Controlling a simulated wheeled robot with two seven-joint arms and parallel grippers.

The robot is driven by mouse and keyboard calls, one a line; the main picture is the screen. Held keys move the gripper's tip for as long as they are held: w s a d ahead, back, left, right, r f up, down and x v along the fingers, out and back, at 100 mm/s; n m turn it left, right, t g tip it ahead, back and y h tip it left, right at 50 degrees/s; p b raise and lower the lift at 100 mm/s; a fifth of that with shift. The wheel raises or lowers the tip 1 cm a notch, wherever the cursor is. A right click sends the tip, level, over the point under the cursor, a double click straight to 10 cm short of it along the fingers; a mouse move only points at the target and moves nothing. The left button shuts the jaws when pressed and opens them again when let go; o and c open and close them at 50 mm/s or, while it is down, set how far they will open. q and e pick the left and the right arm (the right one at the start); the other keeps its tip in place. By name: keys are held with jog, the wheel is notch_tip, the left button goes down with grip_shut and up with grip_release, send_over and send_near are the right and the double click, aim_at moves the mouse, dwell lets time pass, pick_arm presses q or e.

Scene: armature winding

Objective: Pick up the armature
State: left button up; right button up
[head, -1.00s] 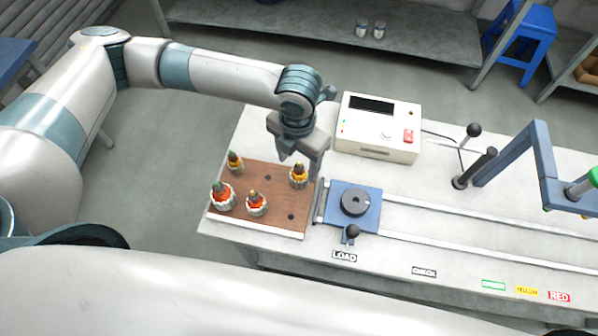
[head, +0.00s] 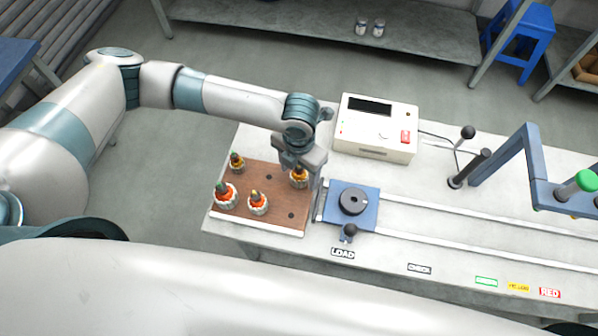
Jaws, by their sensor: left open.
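Several armatures stand upright on a brown wooden board at the left end of the bench. One armature (head: 298,178) is at the board's right back edge, and my left gripper (head: 301,176) is right over it, pointing down. The gripper is open, with its fingers around or beside the armature's top; whether they touch is hidden. Other armatures stand at the back left (head: 237,162), front left (head: 226,195) and front middle (head: 258,203). The brown board (head: 272,217) has some empty holes. My right gripper is not in view.
A blue carriage with a dark round holder (head: 353,201) sits just right of the board, on rails (head: 450,246). A white instrument box (head: 375,143) stands behind it. A blue frame (head: 520,165) rises at the right. The bench front carries labels.

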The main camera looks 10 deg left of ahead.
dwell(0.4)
pick_arm(q)
jog(key=c, duration=1.4)
jog(key=shift+c, duration=0.2)
jog(key=shift+w+r+b, duration=0.1)
jog(key=shift+r+b, duration=0.25)
jog(key=shift+r, duration=0.05)
jog(key=r+b, duration=0.2)
jog(key=r, duration=0.1)
jog(key=shift+d+r, duration=0.1)
jog(key=shift+d, duration=0.1)
jog(key=w+d+r+b, duration=0.4)
jog(key=d+r, duration=0.3)
jog(key=d, duration=0.3)
jog(key=shift+w+d, duration=0.2)
jog(key=shift+w, duration=0.1)
